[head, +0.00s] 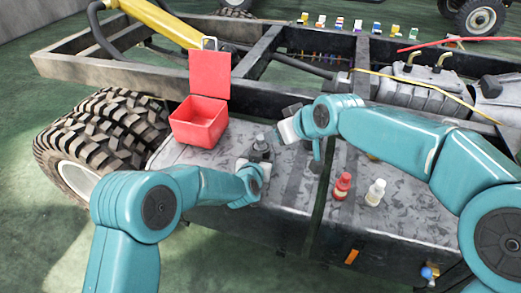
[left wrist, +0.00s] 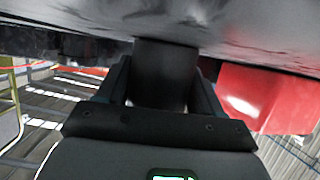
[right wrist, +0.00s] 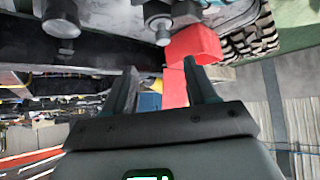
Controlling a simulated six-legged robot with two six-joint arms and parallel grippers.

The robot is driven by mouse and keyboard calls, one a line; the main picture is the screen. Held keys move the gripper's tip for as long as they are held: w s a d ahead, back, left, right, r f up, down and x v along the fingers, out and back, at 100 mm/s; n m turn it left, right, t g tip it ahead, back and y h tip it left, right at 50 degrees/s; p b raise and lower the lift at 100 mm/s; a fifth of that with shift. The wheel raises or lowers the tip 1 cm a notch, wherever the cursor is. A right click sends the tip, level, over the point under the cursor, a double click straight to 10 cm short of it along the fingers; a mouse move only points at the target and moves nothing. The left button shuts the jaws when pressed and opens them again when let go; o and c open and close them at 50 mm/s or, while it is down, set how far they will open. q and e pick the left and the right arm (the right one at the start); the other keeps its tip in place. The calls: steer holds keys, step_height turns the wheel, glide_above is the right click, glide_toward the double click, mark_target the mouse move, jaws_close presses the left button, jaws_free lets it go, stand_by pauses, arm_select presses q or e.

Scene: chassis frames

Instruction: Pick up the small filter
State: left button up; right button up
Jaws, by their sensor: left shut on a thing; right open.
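A small dark filter (head: 261,147) stands upright on the grey top of the tank, right of the red box. It also shows in the right wrist view (right wrist: 158,22), and as a dark cylinder between the jaws in the left wrist view (left wrist: 163,75). My left gripper (head: 255,165) is shut on it low on its body; the jaws hide part of it. My right gripper (right wrist: 160,70) is open and empty, above and right of the filter in the head view. A larger dark cylinder (right wrist: 62,20) stands apart from the small filter, partly behind my right arm.
An open red box (head: 198,123) with a raised lid stands left of the filter. A red bottle (head: 342,186) and a white bottle (head: 376,192) stand to the right. Chassis rails (head: 130,72) run behind, and a large tyre (head: 95,135) is at left.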

mark_target(263, 139)
steer(key=x, duration=1.1)
steer(key=shift+a+f, duration=0.25)
jaws_close()
